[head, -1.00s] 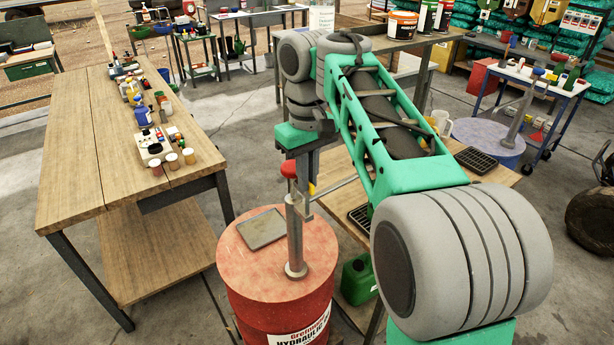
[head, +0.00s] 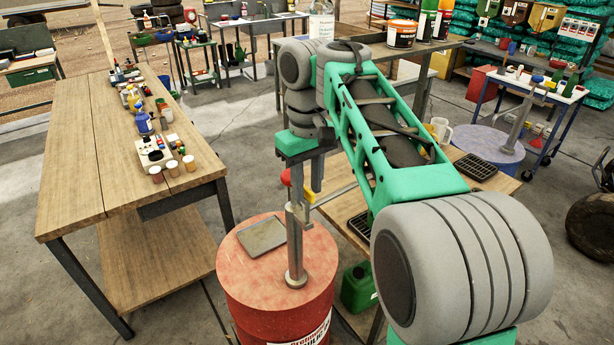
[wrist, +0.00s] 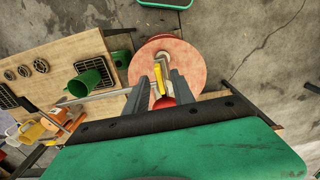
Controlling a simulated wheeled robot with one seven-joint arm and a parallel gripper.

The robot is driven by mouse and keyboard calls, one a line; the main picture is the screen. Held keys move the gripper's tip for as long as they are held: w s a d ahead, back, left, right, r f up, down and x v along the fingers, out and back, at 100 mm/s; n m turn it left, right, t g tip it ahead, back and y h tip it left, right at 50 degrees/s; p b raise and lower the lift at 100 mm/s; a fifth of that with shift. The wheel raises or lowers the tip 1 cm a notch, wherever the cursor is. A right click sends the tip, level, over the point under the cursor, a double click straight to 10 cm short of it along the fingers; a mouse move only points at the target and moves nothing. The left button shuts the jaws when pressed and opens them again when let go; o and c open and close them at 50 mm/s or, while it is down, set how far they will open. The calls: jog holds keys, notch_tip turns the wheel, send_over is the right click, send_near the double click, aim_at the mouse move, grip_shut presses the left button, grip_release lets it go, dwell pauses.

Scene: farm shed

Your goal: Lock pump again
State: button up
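The pump (head: 296,248) stands upright on a red hydraulic-oil drum (head: 235,262). Its metal column has a thin rod (head: 334,194) running out to the right near the top. A red knob (head: 286,177) and a small yellow part (head: 308,192) are at the pump's head. My gripper (head: 306,188) points down at the pump head. In the wrist view my gripper (wrist: 161,75) is open, its two fingers apart, with the red knob (wrist: 163,102) and the yellow part (wrist: 158,86) between them. I cannot tell whether either finger touches them. The fingers partly hide the pump head.
A flat metal plate (head: 263,237) lies on the drum beside the pump. A green can (head: 358,287) stands right of the drum. A wooden workbench (head: 80,150) with bottles and jars is at left. Another table (head: 478,183) is behind my arm at right.

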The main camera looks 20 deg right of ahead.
notch_tip(320, 180, up, 6)
jog(key=p, duration=0.5)
jog(key=shift+r, duration=0.2)
jog(key=shift+f+b, duration=0.3)
jog(key=shift+b, duration=0.05)
jog(key=shift+w+r, duration=0.1)
jog(key=shift+r, duration=0.6)
jog(key=shift+f, duration=0.1)
